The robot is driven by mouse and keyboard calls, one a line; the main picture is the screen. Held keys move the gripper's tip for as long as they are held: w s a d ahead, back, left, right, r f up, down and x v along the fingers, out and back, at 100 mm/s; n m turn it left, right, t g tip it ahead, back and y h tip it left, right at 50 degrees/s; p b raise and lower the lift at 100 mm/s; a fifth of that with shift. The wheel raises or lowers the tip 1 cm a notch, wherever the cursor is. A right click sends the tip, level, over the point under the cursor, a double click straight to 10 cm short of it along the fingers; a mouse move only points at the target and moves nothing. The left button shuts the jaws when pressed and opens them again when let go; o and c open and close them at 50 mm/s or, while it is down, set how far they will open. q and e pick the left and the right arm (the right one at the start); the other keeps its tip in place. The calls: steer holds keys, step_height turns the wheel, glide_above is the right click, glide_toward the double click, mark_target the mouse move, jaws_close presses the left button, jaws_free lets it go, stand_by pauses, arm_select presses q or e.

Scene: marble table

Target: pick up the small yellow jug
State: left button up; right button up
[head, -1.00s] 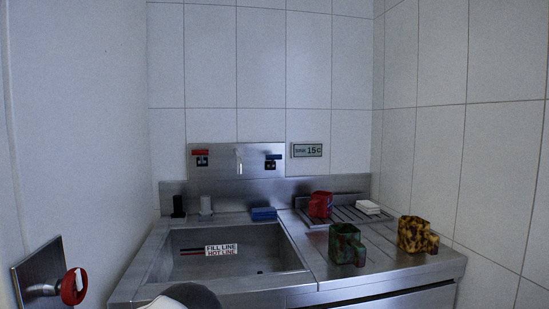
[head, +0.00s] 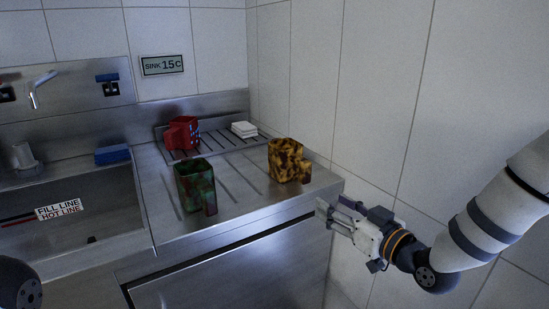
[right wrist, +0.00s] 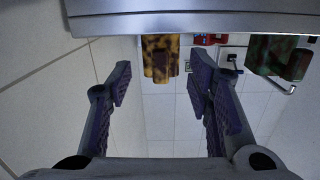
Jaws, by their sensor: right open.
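The small yellow jug (head: 284,160) is mottled yellow and dark brown. It stands upright near the right end of the steel drainboard, its handle to the right in the head view. My right gripper (head: 332,210) is open and empty, below and to the right of the jug, just off the counter's right front corner. In the right wrist view, which looks upside down, the jug (right wrist: 160,55) shows beyond the counter edge, roughly between the open fingers (right wrist: 160,90) but farther off. My left gripper is not in view.
A green and red mottled jug (head: 195,187) stands left of the yellow one. A red jug (head: 182,133) and a white block (head: 244,129) are on the ribbed rack behind. The sink (head: 70,222) is at left. A tiled wall (head: 380,110) bounds the right side.

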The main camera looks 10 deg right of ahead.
mark_target(308, 175)
steer(key=shift+t, duration=0.4)
steer(key=x, duration=0.4)
steer(key=r+b+x, duration=0.1)
steer(key=x, duration=0.3)
steer(key=r+x, duration=0.1)
steer(key=x, duration=0.4)
steer(key=shift+a+r+b, duration=0.15)
steer(key=shift+r+b, duration=0.1)
steer(key=shift+b, duration=0.1)
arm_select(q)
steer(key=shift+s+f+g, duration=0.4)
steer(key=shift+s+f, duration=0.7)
arm_select(e)
steer(key=shift+s+r, duration=0.1)
steer(key=shift+r, duration=0.05)
jaws_close()
